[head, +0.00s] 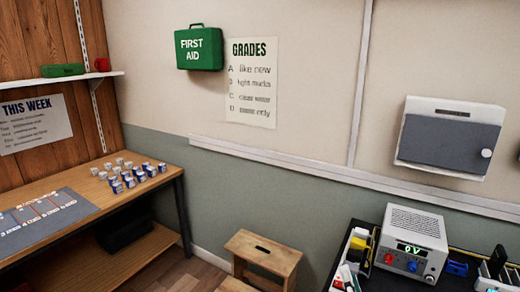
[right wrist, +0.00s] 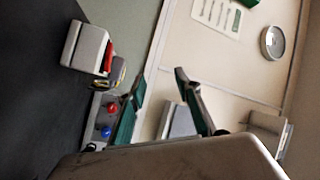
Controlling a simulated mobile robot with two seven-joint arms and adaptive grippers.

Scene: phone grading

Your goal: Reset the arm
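In the right wrist view, the two dark fingers of my right gripper (right wrist: 160,88) stand well apart. Nothing is held between them; only the wall and objects farther off show through the gap. The grey body of the gripper fills the bottom of that view. I cannot make out the right gripper clearly in the head view. My left gripper shows in neither view.
A power supply (head: 410,243) stands on the dark bench at right, with a blue clip (head: 457,268) beside it. Several small cups (head: 127,178) and a grey mat (head: 45,222) lie on the wooden table. A stool (head: 262,252) stands between. A grey-doored cabinet (head: 450,138) hangs above.

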